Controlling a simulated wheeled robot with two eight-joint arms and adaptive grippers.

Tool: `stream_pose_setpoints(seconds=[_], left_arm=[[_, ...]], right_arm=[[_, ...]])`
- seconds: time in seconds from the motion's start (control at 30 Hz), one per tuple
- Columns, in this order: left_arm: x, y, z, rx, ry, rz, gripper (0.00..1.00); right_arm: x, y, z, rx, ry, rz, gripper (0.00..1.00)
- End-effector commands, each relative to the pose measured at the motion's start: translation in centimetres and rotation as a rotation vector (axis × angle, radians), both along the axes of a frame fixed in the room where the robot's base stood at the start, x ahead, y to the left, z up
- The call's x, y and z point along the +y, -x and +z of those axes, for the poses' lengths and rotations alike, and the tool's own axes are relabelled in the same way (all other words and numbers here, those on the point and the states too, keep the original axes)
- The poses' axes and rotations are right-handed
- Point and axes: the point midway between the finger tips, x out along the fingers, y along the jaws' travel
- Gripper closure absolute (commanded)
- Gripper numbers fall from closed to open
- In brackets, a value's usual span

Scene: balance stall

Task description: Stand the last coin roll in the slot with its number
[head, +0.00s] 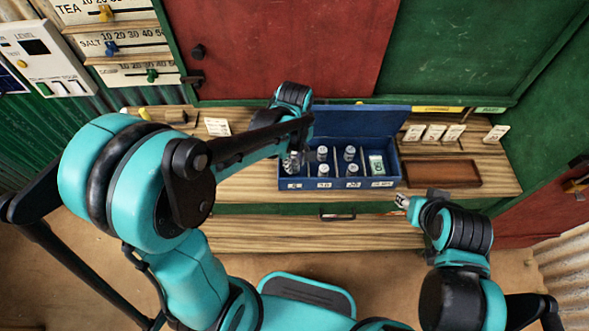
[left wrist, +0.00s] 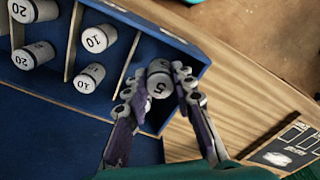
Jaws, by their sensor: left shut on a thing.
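The blue cash box (head: 308,184) stands open on the counter, its slots numbered along the front. My left gripper (head: 292,163) is over the leftmost slot, labelled 5. In the left wrist view the gripper (left wrist: 158,84) is shut on a pale coin roll (left wrist: 159,83) marked 5, between a divider and the end wall. Whether the roll touches the slot floor is hidden. Two rolls marked 10 (left wrist: 96,38) stand in the adjacent slot, and two marked 20 (left wrist: 34,55) in the one beyond. My right gripper (head: 403,200) is right of the box, apart from it; its jaws are too small to read.
A green-and-white item (head: 376,164) lies in the box's rightmost compartment. A brown tray (head: 445,174) and several white cards (head: 434,133) are right of the box. A card (head: 217,126) stands to its left. The open lid (head: 360,120) rises behind the box.

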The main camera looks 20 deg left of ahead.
Motion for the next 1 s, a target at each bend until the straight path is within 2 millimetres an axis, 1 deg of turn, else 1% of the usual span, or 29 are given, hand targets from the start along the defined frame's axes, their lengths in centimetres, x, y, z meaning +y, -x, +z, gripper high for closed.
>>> stream_pose_setpoints(seconds=[0.07, 0.2, 0.27, 0.5, 0.67, 0.7, 0.73, 0.77, 1.0], left_arm=[[0.0, 0.0, -0.8, 0.000, 0.000, 0.000, 1.00], [0.0, -0.1, -3.1, 0.000, 0.000, 0.000, 1.00], [0.0, 0.0, -3.8, 0.000, 0.000, 0.000, 1.00], [0.0, 0.0, -3.8, 0.000, 0.000, 0.000, 1.00], [0.0, 0.0, -4.3, 0.000, 0.000, 0.000, 1.00], [0.0, 0.0, -4.2, 0.000, 0.000, 0.000, 0.65], [0.0, 0.0, -4.1, 0.000, 0.000, 0.000, 0.57], [0.0, 0.0, -4.1, 0.000, 0.000, 0.000, 0.55], [0.0, 0.0, -4.1, 0.000, 0.000, 0.000, 0.55]], right_arm=[[0.0, 0.0, -0.4, 0.000, 0.000, 0.000, 0.60], [0.0, 0.0, -1.5, 0.000, 0.000, 0.000, 0.60], [0.0, 0.0, -1.8, 0.000, 0.000, 0.000, 0.60], [0.0, 0.0, -1.6, 0.000, 0.000, 0.000, 0.60], [0.0, 0.0, -2.0, 0.000, 0.000, 0.000, 0.60], [0.0, 0.0, -1.9, 0.000, 0.000, 0.000, 0.60], [0.0, 0.0, -1.9, 0.000, 0.000, 0.000, 0.60], [0.0, 0.0, -1.9, 0.000, 0.000, 0.000, 0.60], [0.0, 0.0, -1.9, 0.000, 0.000, 0.000, 0.60]])
